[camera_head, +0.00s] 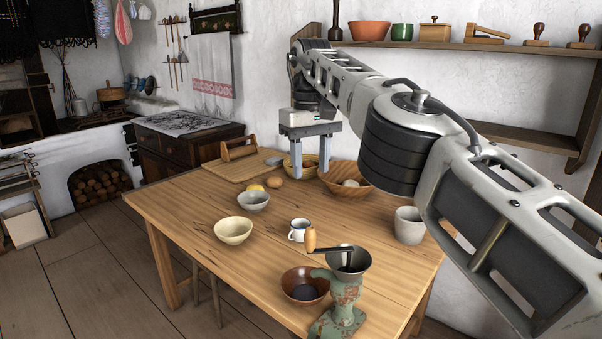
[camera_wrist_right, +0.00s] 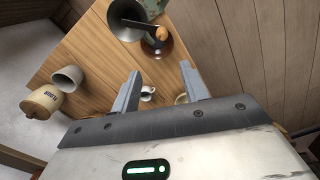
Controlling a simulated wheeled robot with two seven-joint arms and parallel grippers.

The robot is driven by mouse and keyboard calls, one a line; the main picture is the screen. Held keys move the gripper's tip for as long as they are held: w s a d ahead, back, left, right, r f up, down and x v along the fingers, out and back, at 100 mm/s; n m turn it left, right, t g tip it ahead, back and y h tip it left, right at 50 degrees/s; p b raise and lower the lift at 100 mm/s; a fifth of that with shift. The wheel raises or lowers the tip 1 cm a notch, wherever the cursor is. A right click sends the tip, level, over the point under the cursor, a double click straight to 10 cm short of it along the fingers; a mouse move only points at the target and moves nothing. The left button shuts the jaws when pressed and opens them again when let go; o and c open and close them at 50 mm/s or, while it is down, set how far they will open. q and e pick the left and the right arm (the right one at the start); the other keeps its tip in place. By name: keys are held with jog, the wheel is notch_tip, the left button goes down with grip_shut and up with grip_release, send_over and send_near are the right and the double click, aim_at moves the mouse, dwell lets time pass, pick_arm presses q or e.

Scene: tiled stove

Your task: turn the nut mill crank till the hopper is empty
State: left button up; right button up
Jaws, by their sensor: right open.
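The nut mill (camera_head: 345,295) is a worn green metal mill at the front edge of the wooden table. Its dark hopper (camera_head: 349,260) flares at the top; I cannot make out what is inside. The crank's wooden handle (camera_head: 310,240) points up at the left of the hopper. A brown bowl (camera_head: 304,286) stands beside the mill's left side, with something dark in it. My right gripper (camera_head: 309,172) is open and empty above the table, behind the mill. In the wrist view the hopper (camera_wrist_right: 128,18) and handle (camera_wrist_right: 162,33) lie beyond the fingers. My left gripper is not in view.
A white mug (camera_head: 298,231), a cream bowl (camera_head: 233,231) and a grey bowl (camera_head: 254,201) stand left of and behind the mill. A grey cup (camera_head: 409,225) stands at the right. A wooden bowl (camera_head: 347,180) and cutting board (camera_head: 232,166) are at the back.

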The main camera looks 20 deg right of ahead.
jog(key=shift+r, duration=0.25)
jog(key=shift+c, duration=0.4)
